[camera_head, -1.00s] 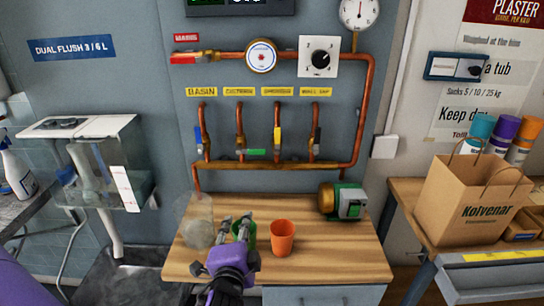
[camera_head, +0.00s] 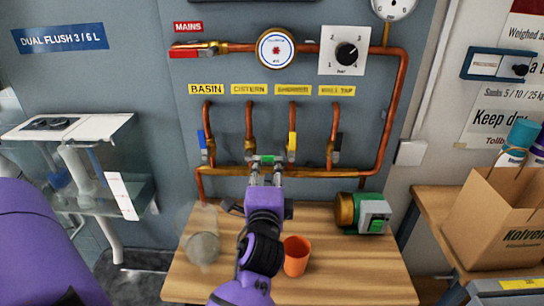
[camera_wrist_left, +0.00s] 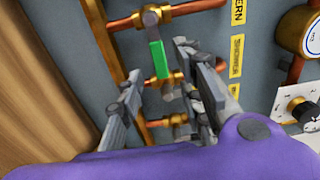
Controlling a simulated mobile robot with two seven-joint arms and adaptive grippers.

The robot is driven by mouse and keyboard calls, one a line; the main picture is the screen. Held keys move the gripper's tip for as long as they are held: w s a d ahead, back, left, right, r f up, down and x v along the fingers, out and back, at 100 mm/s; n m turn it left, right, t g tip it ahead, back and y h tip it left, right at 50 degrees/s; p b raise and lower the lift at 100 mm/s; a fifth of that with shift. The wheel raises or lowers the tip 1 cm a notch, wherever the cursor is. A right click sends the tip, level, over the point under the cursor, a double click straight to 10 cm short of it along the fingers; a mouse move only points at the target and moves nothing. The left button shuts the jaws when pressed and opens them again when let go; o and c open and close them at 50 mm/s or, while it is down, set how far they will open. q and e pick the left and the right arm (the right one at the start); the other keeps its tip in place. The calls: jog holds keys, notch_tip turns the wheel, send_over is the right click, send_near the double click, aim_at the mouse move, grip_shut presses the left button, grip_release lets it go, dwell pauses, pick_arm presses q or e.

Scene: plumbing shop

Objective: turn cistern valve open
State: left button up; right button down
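The cistern valve is second from the left on the copper pipework, below the yellow CISTERN label (camera_head: 248,89). Its green handle (camera_head: 264,158) lies sideways, across its upright pipe. The handle also shows in the left wrist view (camera_wrist_left: 158,60). My left gripper (camera_head: 265,170) is at the handle from the front, fingers pointing at the wall. In the left wrist view its two fingers (camera_wrist_left: 158,72) are spread, with the handle seen between and beyond them. No clear contact shows. My right gripper is not in view.
Neighbouring valves have a blue handle (camera_head: 203,140) and a yellow handle (camera_head: 292,146), both upright. On the bench stand a clear jar (camera_head: 202,245), an orange cup (camera_head: 297,256) and a green-and-brass pump (camera_head: 372,213).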

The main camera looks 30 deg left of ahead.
aim_at(269, 159)
pick_arm(q)
jog(key=shift+p+x, duration=0.3)
jog(key=shift+x, duration=2.9)
jog(key=shift+c, duration=0.3)
grip_shut()
